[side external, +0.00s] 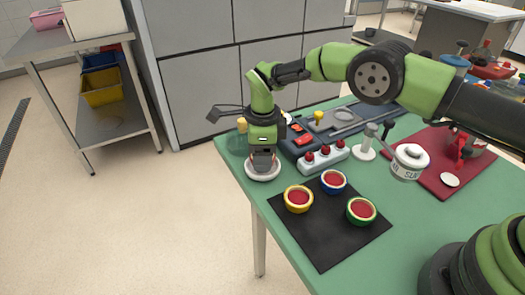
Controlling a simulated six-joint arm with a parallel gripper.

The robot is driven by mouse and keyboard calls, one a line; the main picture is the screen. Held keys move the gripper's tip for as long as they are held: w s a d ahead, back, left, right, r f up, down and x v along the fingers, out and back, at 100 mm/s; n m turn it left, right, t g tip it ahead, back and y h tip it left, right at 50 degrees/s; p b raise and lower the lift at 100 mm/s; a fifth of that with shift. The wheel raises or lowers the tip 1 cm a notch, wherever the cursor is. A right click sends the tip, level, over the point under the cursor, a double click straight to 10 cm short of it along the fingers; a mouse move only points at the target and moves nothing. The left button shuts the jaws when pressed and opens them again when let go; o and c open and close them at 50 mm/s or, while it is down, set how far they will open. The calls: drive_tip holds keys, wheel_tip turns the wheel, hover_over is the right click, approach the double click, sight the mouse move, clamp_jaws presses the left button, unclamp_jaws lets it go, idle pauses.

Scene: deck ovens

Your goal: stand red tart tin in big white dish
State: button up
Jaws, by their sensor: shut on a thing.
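My gripper (263,163) points down at the left end of the green table, right over a white round dish (263,175). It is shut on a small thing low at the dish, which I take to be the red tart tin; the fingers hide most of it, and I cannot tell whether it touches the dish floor. On a black mat (318,245) stand a yellow tin (298,208), a blue tin (334,189) and a green tin (361,220), each upright with red filling.
A white rack with red knobs (322,160) stands just right of my gripper, before a dark blue tray (345,120). A white lettered pot (408,162) and a red board (450,175) are further right. The table's left edge is close to the dish.

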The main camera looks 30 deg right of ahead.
drive_tip(key=shift+f, duration=0.65)
idle(0.6)
drive_tip(key=o, duration=0.7)
drive_tip(key=shift+o, duration=0.2)
drive_tip(key=shift+r, duration=0.1)
wheel_tip(320, 180, up, 11)
idle(0.4)
idle(0.4)
